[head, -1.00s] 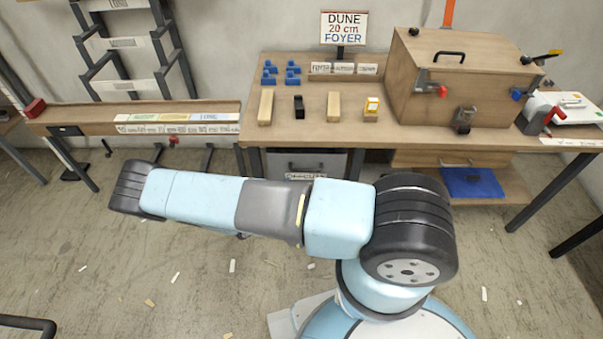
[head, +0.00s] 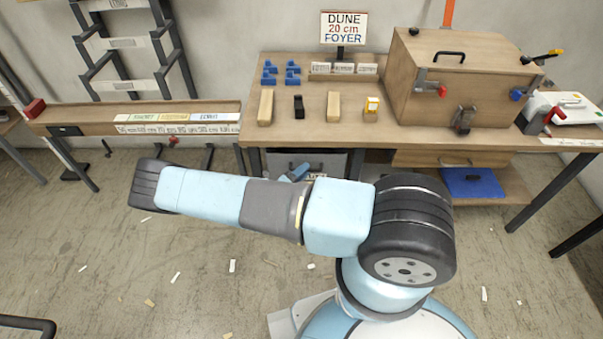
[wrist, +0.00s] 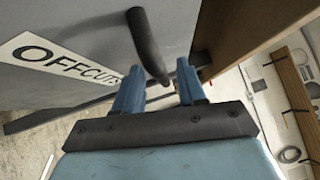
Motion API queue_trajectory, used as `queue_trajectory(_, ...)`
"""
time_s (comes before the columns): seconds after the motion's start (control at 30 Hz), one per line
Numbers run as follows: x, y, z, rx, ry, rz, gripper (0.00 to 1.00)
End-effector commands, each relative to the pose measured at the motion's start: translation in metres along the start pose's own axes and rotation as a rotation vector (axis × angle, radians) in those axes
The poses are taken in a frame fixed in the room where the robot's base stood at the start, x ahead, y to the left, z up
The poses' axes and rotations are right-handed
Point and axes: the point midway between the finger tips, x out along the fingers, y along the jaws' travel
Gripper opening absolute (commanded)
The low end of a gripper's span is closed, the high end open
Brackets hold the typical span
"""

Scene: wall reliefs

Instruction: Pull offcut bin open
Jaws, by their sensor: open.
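The offcut bin is a grey box under the workbench, with a white label reading OFFCUTS; its front (wrist: 85,30) fills the upper left of the wrist view. In the head view the bin (head: 335,160) is partly hidden behind my arm. A dark bar handle (wrist: 148,45) stands out from its front. My gripper (wrist: 160,85) has two blue fingers, open, one on each side of the handle's near end. I cannot tell whether they touch it. In the head view the gripper (head: 296,172) shows just above my arm, at the bin front.
The wooden workbench (head: 340,118) is above, with blocks and a large wooden box (head: 455,80) on it. A wooden edge (wrist: 255,35) runs close beside the bin. A blue mat (head: 472,183) lies on the lower shelf. The floor in front is open, with scattered scraps.

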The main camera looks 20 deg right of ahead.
Motion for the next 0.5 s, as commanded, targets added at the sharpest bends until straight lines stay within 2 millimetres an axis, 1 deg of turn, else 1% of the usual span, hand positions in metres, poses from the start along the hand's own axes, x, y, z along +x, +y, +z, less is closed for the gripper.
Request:
queue_trajectory(0.03,-0.0001,0.0,0.0,0.0,0.0,0.0,0.37)
queue_trajectory(0.07,-0.0002,0.0,0.0001,0.0,0.0,0.0,0.34)
queue_trajectory(0.4,-0.0006,0.0005,0.0001,0.0,0.0,0.002,0.02)
queue_trajectory(0.43,-0.0006,0.0005,0.0001,0.0,0.0,0.002,0.0)
queue_trajectory(0.5,-0.0007,0.0008,0.0001,-0.001,0.0,0.002,0.0)
